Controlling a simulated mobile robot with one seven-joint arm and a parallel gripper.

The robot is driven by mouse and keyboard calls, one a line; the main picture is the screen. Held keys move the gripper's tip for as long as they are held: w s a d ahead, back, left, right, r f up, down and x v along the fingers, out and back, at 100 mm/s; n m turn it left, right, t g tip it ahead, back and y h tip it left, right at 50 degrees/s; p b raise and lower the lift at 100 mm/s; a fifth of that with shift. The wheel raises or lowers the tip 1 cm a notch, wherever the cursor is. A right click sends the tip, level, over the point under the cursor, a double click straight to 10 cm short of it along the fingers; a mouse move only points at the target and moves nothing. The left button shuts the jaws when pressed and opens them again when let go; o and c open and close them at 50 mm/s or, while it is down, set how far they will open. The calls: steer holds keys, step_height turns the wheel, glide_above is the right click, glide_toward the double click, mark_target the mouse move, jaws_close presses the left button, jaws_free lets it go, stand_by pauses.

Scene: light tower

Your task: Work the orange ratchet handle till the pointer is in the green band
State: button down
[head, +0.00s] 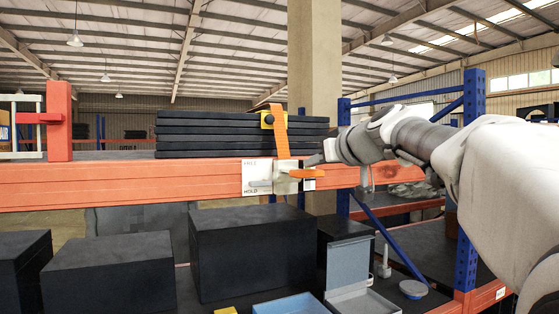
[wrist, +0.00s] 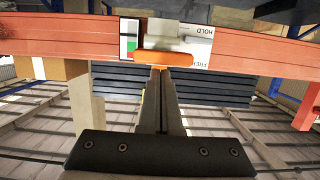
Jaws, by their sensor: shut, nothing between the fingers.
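The orange ratchet handle (head: 306,173) sticks out to the right from the ratchet on the front of the orange beam. It also shows in the wrist view (wrist: 165,57), lying level across the middle. My gripper (head: 312,161) is shut and empty, its tips just above the handle in the head view. In the wrist view its fingers (wrist: 160,72) end at the handle's edge; I cannot tell whether they touch it. A small gauge with a green band (wrist: 131,44) sits beside the handle. Its pointer is too small to make out.
A white plate (head: 256,168) marked FREE and HOLD carries a grey lever (head: 260,184), near HOLD. An orange strap (head: 281,135) runs over stacked black slabs (head: 210,135). Dark boxes (head: 250,255) and an open grey box (head: 349,263) stand below the beam (head: 120,184).

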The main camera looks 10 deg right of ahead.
steer(key=shift+f, duration=0.1)
steer(key=b, duration=0.2)
steer(key=shift+f+b, duration=0.25)
steer(key=shift+b, duration=0.15)
steer(key=shift+s+f+t+b, duration=0.1)
steer(key=shift+t+b, duration=0.2)
steer(key=shift+b, duration=0.05)
